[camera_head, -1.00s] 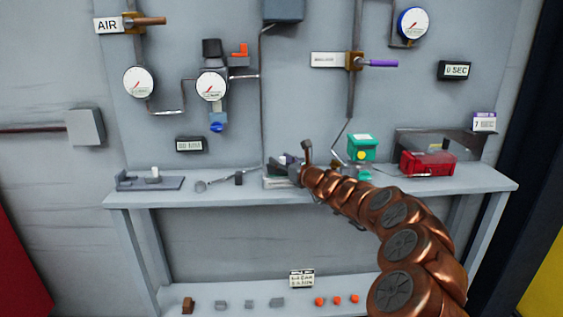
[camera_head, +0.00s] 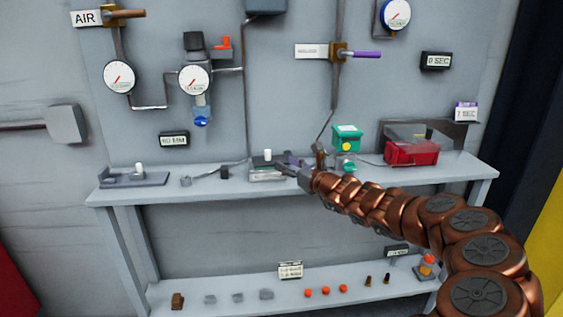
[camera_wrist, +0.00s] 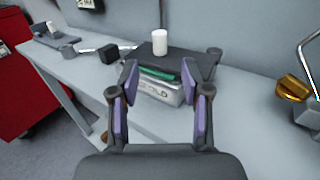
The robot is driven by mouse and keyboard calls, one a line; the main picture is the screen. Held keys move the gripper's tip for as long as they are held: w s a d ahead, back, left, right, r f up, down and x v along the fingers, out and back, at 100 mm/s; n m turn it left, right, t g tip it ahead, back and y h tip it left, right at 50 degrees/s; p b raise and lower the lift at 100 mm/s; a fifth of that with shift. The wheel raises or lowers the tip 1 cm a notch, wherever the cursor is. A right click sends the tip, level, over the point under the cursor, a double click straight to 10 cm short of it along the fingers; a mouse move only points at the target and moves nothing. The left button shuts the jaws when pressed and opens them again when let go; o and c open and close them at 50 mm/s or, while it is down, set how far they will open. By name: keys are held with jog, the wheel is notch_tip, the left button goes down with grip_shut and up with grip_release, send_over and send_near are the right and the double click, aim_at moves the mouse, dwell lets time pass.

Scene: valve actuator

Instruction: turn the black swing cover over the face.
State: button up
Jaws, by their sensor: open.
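A dark flat plate (camera_wrist: 172,58), which looks like the black swing cover, lies on top of a block fixture on the bench; a white post (camera_wrist: 159,42) stands upright on it. Beneath it show a green strip (camera_wrist: 158,75) and a silver block (camera_wrist: 160,91) with partly hidden lettering. In the head view the fixture (camera_head: 264,176) is small, with the white post (camera_head: 268,154) at its back. My gripper (camera_wrist: 160,73) is open, its purple-padded fingers apart in front of the plate and block. Nothing is held between them. I cannot tell whether the fingertips touch the plate.
A black block (camera_wrist: 108,53) on a rod lies left of the fixture. A green box (camera_head: 346,138) and a red box (camera_head: 410,152) stand to the right on the bench (camera_head: 440,173). Gauges and pipes are on the wall behind. A lower shelf (camera_head: 215,285) holds small parts.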

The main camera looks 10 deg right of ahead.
jog(key=shift+v, duration=1)
